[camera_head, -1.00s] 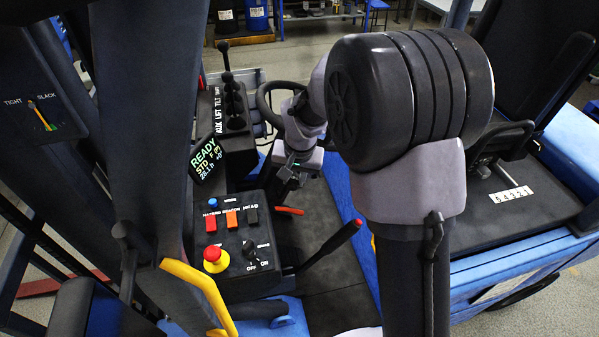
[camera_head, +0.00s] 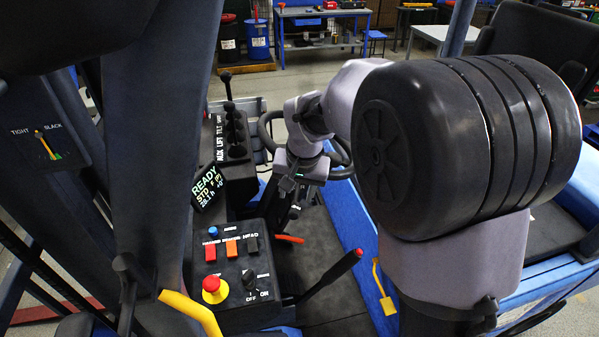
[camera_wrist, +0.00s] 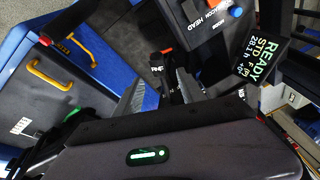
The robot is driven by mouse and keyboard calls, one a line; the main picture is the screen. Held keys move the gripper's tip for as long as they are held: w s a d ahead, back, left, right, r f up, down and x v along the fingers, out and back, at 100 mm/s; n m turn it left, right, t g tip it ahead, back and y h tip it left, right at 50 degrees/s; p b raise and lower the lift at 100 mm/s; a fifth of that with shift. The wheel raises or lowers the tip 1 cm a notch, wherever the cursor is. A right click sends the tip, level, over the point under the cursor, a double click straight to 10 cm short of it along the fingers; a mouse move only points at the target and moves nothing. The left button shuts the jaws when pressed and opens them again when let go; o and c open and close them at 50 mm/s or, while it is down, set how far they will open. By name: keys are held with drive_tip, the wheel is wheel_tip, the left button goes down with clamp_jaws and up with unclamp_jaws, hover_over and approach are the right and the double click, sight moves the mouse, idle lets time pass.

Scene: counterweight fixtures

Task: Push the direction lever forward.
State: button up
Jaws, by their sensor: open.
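My gripper (camera_head: 292,200) hangs over the steering column area, right of the display, with its jaws apart and nothing held. In the wrist view the two grey fingers (camera_wrist: 162,92) point at a dark part (camera_wrist: 158,73) with small white marks between them, beside the column. An orange-tipped lever (camera_head: 289,239) sticks out just below the gripper in the head view. I cannot tell for certain which of these is the direction lever. Contact is not clear; the gripper and my arm hide much of the column.
The steering wheel (camera_head: 340,165) is behind the gripper. A red-tipped lever (camera_head: 335,273) rises in front. The switch console (camera_head: 235,290) with a red button, the READY display (camera_head: 207,188) and black hydraulic levers (camera_head: 234,130) stand left. Yellow handles (camera_wrist: 48,76) show in the wrist view.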

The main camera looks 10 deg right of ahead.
drive_tip(key=v, duration=0.9)
drive_tip(key=shift+r+p, duration=0.4)
drive_tip(key=shift+s, duration=0.1)
